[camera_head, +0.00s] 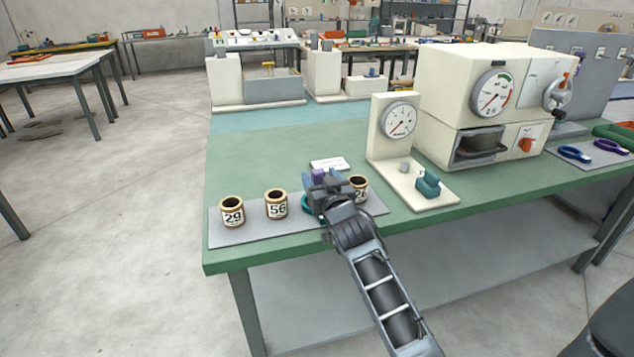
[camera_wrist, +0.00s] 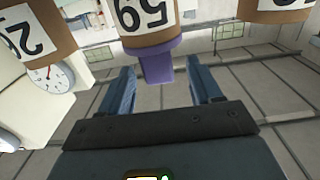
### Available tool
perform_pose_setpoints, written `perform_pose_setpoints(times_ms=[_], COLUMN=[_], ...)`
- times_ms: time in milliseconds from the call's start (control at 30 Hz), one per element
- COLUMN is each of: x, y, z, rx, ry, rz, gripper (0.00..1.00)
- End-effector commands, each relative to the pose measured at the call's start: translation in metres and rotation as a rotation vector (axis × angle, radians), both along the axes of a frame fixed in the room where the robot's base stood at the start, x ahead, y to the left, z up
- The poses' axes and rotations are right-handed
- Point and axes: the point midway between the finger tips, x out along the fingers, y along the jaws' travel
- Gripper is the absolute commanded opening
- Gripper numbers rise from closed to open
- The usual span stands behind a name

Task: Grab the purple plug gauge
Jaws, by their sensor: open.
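The purple plug gauge (camera_wrist: 158,66) shows in the wrist view as a purple collar with a narrower purple handle, against the rim of a labelled tan cup (camera_wrist: 146,14). The wrist view appears upside down. My gripper (camera_wrist: 160,70) is open, with one blue finger on each side of the handle in the picture. Gaps show on both sides, and I cannot tell how deep the handle sits between the fingers. In the head view my gripper (camera_head: 326,182) is over the grey mat and hides most of that cup. A small purple patch (camera_head: 319,174) shows beside it.
The grey mat (camera_head: 250,237) also carries cups marked 29 (camera_head: 232,212) and 56 (camera_head: 276,204), and another cup (camera_head: 359,188) close right of my gripper. A white card (camera_head: 328,163) lies behind. A dial gauge stand (camera_head: 388,140) stands to the right. The green table is clear at back left.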

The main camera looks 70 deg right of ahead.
Motion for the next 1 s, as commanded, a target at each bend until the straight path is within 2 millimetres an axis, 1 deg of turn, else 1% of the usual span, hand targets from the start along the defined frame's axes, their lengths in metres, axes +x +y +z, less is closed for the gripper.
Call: perform_pose_setpoints(times_ms=[33, 133, 233, 433, 467, 1000], x=[0.005, 0.012, 0.014, 0.015, 0.015, 0.014], y=[-0.006, -0.014, -0.017, -0.017, -0.017, -0.017], z=[0.003, 0.002, 0.0, 0.0, 0.0, 0.0], rx=[0.0, 0.0, 0.001, 0.001, 0.001, 0.0], ry=[0.0, 0.0, 0.001, 0.001, 0.001, 0.0], rz=[-0.001, -0.001, 0.0, 0.0, 0.0, 0.0], gripper=[0.64, 0.64, 0.64, 0.64, 0.62, 0.1])
